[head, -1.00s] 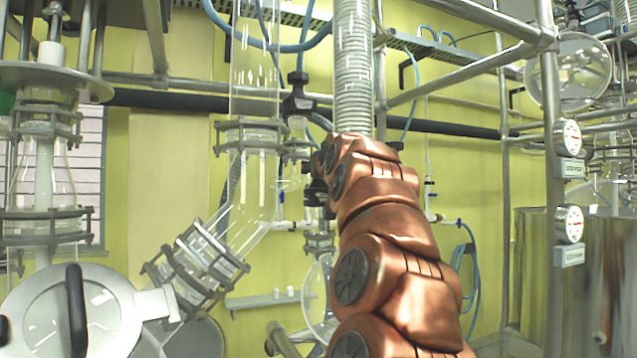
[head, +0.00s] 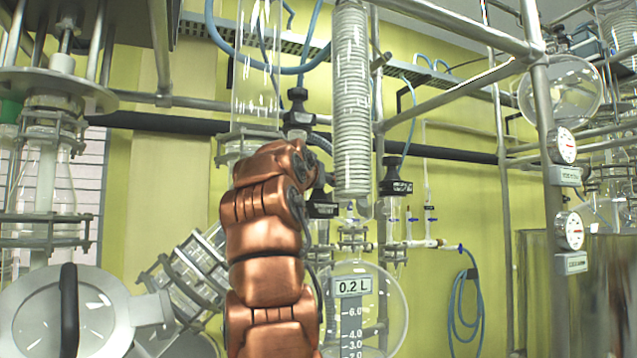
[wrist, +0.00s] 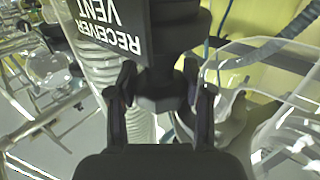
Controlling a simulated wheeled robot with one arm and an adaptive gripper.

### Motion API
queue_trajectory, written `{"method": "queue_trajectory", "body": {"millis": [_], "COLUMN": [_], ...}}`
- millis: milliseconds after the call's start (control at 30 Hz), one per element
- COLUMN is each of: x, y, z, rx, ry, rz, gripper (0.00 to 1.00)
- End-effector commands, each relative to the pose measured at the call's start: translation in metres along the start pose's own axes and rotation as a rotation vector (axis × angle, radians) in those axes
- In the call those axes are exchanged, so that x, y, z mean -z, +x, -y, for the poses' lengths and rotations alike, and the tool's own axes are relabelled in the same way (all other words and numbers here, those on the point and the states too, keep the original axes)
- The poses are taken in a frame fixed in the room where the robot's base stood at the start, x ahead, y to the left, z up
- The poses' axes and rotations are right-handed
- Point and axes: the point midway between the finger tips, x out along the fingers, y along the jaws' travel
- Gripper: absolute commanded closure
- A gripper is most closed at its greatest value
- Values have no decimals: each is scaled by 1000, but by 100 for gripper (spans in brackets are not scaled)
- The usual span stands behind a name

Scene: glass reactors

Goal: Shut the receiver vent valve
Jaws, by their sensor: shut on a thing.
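The receiver vent valve (wrist: 175,12) fills the top middle of the wrist view. It is black, and its sign (wrist: 103,28) reads "RECEIVER VENT" upside down there. My gripper (wrist: 160,85) is shut on the valve's dark faceted handle, one finger on each side. The handle's turn angle cannot be told. In the head view my copper arm reaches up at the middle and hides the gripper and the held handle. The round glass receiver (head: 395,312), with a "0.2 L" scale, stands just right of my arm.
A coiled glass column (head: 350,100) hangs above the receiver. Another black valve head (head: 395,187) stands to the right. Steel frame pipes (head: 450,90) cross the upper right, and two dial gauges (head: 569,231) sit on an upright. Glassware (head: 185,270) stands close left of my arm.

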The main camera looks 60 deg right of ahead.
Motion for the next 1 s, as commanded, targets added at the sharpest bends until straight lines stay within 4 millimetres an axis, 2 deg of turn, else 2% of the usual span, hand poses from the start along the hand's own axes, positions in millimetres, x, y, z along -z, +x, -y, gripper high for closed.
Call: {"method": "queue_trajectory", "body": {"millis": [400, 1000], "x": [1, -3], "y": [0, 0], "z": [-1, 0], "rx": [-128, -154], "ry": [3, 4], "rz": [0, 4], "gripper": [85, 85]}}
